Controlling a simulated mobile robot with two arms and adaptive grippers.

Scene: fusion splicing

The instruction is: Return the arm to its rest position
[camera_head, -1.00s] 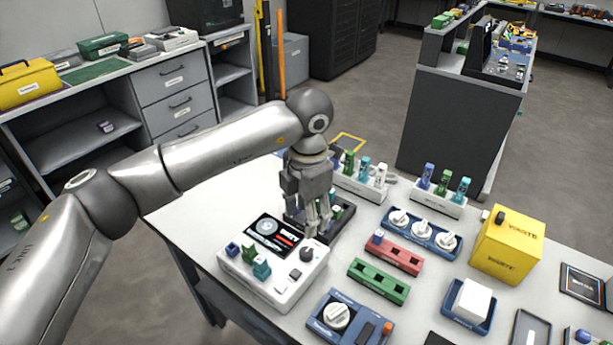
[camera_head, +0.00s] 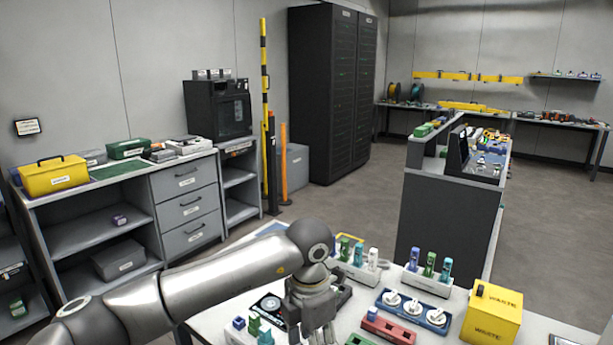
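My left arm (camera_head: 220,276) comes in from the lower left and reaches over the white worktable (camera_head: 212,322). My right gripper is not in view.
Near the gripper stand a white rack (camera_head: 352,275) of coloured vials, a blue tray of white dials (camera_head: 412,310), a red block (camera_head: 388,329) and a yellow waste box (camera_head: 492,312). A grey cabinet (camera_head: 186,200) stands left. Open floor lies behind the table.

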